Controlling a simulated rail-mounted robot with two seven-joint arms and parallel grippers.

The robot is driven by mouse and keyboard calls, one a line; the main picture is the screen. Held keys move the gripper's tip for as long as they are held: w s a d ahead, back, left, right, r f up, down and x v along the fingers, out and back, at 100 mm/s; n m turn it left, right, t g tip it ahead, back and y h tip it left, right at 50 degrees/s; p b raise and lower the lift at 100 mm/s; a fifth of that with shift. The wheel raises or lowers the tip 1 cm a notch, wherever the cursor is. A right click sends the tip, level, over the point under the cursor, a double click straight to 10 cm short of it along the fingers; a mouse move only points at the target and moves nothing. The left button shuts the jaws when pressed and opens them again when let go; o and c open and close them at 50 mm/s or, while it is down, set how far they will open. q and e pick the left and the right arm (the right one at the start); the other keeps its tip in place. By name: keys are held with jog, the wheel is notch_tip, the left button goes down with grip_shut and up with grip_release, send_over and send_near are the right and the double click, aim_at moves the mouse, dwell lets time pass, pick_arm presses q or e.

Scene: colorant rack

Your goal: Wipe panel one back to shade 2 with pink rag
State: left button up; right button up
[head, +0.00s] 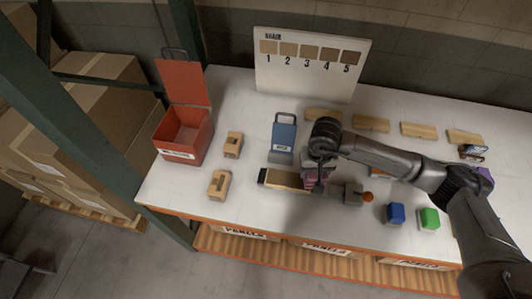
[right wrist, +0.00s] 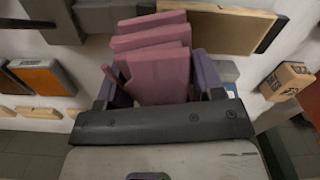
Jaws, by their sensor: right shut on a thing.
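My right gripper (head: 314,187) is shut on the pink rag (head: 311,176), a folded stack of pink layers that fills the jaws in the right wrist view (right wrist: 152,60). The rag is over the right end of a tan wood panel (head: 284,180) lying in a dark-ended holder near the table's front. The panel also shows in the right wrist view (right wrist: 222,28), beyond the rag. I cannot tell whether the rag touches it, or whether it is panel one. The shade chart (head: 310,79) stands at the back, with swatches 1 to 5 darkening rightward. My left gripper is not in view.
An open red bin (head: 184,138) and two wooden blocks (head: 233,145) are at left. Several wood boards (head: 371,123) lie at the back. A blue block (head: 395,213) and a green block (head: 429,218) sit at front right.

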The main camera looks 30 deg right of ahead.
jog(key=shift+r+p, duration=0.6)
jog(key=shift+r, duration=1.15)
